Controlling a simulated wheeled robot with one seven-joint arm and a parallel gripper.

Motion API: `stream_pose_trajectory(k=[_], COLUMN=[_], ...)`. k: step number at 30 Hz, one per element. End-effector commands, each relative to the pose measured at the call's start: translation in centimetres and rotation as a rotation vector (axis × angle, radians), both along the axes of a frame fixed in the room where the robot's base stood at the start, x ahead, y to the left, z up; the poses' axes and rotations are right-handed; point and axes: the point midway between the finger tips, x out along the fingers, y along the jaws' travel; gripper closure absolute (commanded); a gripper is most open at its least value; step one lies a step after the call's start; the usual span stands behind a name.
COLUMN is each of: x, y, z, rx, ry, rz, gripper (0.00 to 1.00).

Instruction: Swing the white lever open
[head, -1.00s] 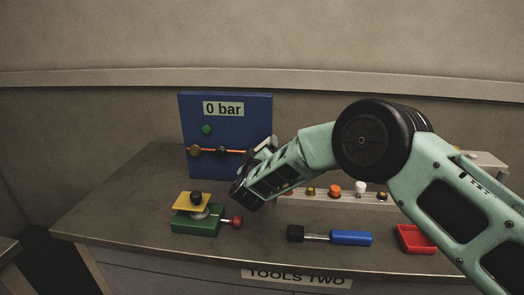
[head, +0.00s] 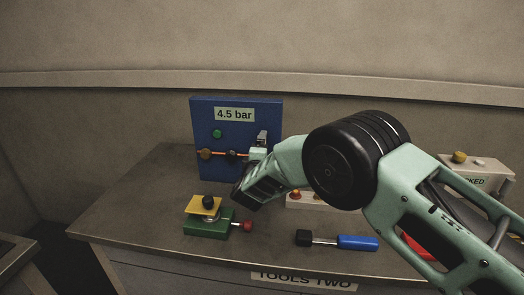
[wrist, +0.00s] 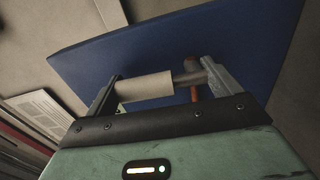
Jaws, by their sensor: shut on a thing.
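The white lever (wrist: 145,87) shows in the wrist view as a pale cylindrical handle on a dark stem, lying across the space between my gripper's fingers. My gripper (wrist: 160,84) is shut on it, with a finger at each end. In the head view my gripper (head: 261,146) is at the right front of the upright blue panel (head: 237,110), and the lever is mostly hidden there. The panel's label (head: 234,114) reads 4.5 bar. An orange pipe (wrist: 194,94) runs behind the handle in the wrist view.
A green block with a yellow plate (head: 203,206) and a red knob (head: 247,226) stand in front of the panel. A blue-handled tool (head: 357,243) lies front right. A white box (head: 475,165) stands at right. The bench's left side is clear.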

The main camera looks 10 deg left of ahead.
Motion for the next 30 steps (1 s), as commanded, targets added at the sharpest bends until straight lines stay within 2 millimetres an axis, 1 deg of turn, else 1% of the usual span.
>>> stream_pose_trajectory(k=[7,19,20,21,27,30], x=[-0.07,-0.07,-0.08,-0.08,-0.09,-0.5], y=[0.0,0.0,0.0,0.0,-0.04,0.02], z=[0.03,-0.02,-0.02,-0.02,-0.03,-0.1], rx=[-0.045,-0.053,-0.053,-0.052,-0.05,-0.05], ry=[0.002,0.002,0.002,0.002,0.002,0.004], rz=[0.001,0.002,0.002,0.002,0.001,0.002], gripper=[0.51,0.51,0.02,0.0,0.0,0.0])
